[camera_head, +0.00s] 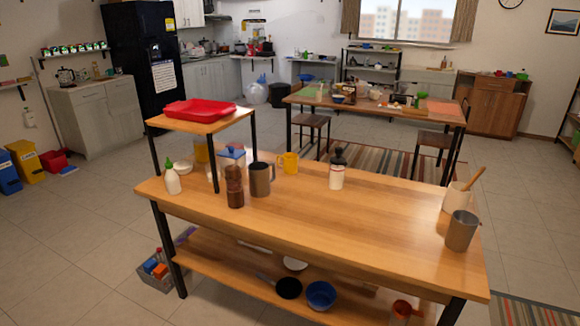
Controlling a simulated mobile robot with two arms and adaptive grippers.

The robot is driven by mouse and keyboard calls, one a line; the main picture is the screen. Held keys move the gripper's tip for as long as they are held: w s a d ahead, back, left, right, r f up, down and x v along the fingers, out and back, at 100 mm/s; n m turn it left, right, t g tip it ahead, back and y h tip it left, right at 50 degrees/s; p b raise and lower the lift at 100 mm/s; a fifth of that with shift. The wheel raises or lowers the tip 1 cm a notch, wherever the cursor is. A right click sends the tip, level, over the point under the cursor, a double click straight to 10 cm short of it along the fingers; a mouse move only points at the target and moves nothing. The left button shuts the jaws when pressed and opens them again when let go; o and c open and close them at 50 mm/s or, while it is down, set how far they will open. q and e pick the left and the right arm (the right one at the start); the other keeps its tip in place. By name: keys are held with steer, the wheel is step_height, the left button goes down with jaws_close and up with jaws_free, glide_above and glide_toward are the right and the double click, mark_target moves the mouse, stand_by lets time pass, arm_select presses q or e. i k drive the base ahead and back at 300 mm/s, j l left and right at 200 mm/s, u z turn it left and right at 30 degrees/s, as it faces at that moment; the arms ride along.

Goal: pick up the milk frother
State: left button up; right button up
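A wooden table (330,222) with black legs stands in front of me. I cannot tell for sure which thing is the milk frother. A metal jug with a handle (261,180) stands upright at the table's left half. It is right beside a dark brown grinder (234,187). A second metal cup (461,231) stands at the table's right end. A white bottle with a black top (337,169) stands alone near the middle of the back edge. Neither of my grippers is in view.
A yellow mug (288,163) stands behind the jug. A raised shelf with a red tray (199,111) covers the table's left end, with a green-capped bottle (172,178) at its front. A utensil crock (457,197) stands at right. The table's middle front is clear.

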mark_target(337, 168)
steer(key=i+l+u, duration=0.15)
steer(key=i, duration=0.3)
steer(key=i+l+u, duration=0.15)
steer(key=i+l, duration=0.15)
steer(key=i, duration=0.15)
